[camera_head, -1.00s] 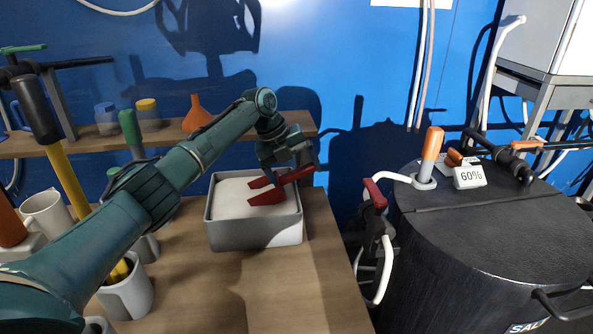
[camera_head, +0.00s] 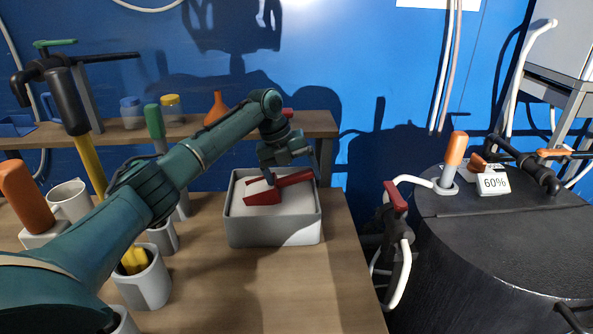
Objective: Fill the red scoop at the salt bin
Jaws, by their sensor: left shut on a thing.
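The red scoop (camera_head: 262,197) is over the grey salt bin (camera_head: 275,233), its lower part against or just above the white salt (camera_head: 295,203). I cannot tell how deep it sits or whether it holds salt. My left gripper (camera_head: 290,168) is above the bin's back right part, shut on the scoop; the arm reaches in from the left. The fingertips are partly hidden. My right gripper is not in view.
White mugs (camera_head: 70,199) and a cup with a yellow item (camera_head: 145,279) stand left on the table. A shelf (camera_head: 322,123) holds jars and an orange funnel (camera_head: 215,107). A black tank (camera_head: 480,235) stands right. The table before the bin is clear.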

